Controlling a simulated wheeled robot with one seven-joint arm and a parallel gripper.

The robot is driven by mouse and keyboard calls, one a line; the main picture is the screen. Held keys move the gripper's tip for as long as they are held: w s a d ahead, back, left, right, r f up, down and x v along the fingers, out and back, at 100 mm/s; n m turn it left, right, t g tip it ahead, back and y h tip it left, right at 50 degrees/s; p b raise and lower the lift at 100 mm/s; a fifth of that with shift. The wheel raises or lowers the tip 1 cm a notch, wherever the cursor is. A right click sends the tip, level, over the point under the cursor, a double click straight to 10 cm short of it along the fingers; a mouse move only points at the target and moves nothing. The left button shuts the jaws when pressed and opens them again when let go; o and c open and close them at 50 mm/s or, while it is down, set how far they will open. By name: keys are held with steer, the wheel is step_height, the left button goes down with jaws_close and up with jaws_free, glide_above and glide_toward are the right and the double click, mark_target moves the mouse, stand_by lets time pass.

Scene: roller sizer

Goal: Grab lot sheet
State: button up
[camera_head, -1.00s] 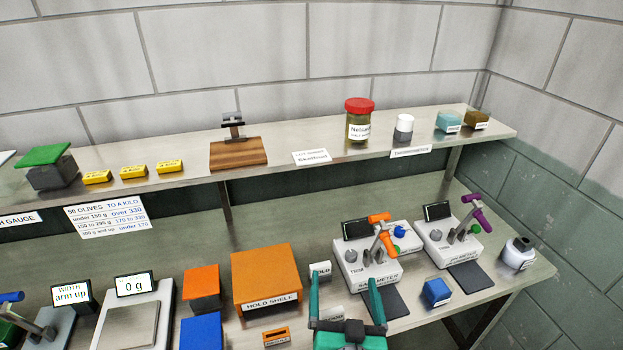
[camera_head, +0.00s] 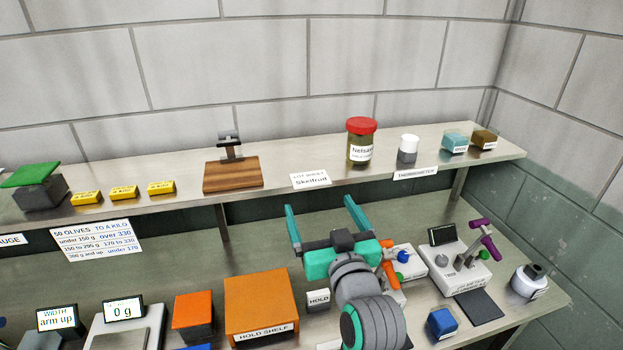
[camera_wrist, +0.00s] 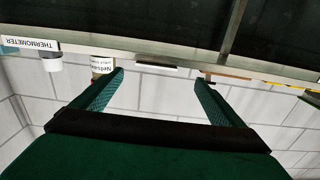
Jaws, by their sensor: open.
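The lot sheet (camera_head: 310,179) is a small white card marked "Skelfrud". It lies at the front of the upper shelf, between the wooden block and the red-lidded jar. My gripper (camera_head: 318,214) has teal fingers, spread apart and empty, pointing up toward the shelf. It is below and in front of the sheet, apart from it. In the wrist view, which looks upside down, my gripper (camera_wrist: 160,82) is open below the shelf edge. A thin white edge there, between the fingers, may be the sheet (camera_wrist: 157,67).
The jar (camera_head: 361,143) stands right of the sheet, with a white-capped pot (camera_head: 408,149) beyond. The wooden stand (camera_head: 233,175) is to the left. A thermometer label (camera_head: 415,173) is on the shelf edge (camera_head: 270,197). Meters and an orange hold shelf (camera_head: 262,304) crowd the bench below.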

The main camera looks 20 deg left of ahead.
mark_target(313, 186)
steer(key=shift+d+x, duration=0.15)
steer(key=shift+x, duration=1.65)
steer(key=shift+d+x, duration=0.15)
steer(key=shift+x, duration=1.6)
steer(key=shift+w, duration=0.2)
steer(key=c, duration=1.1)
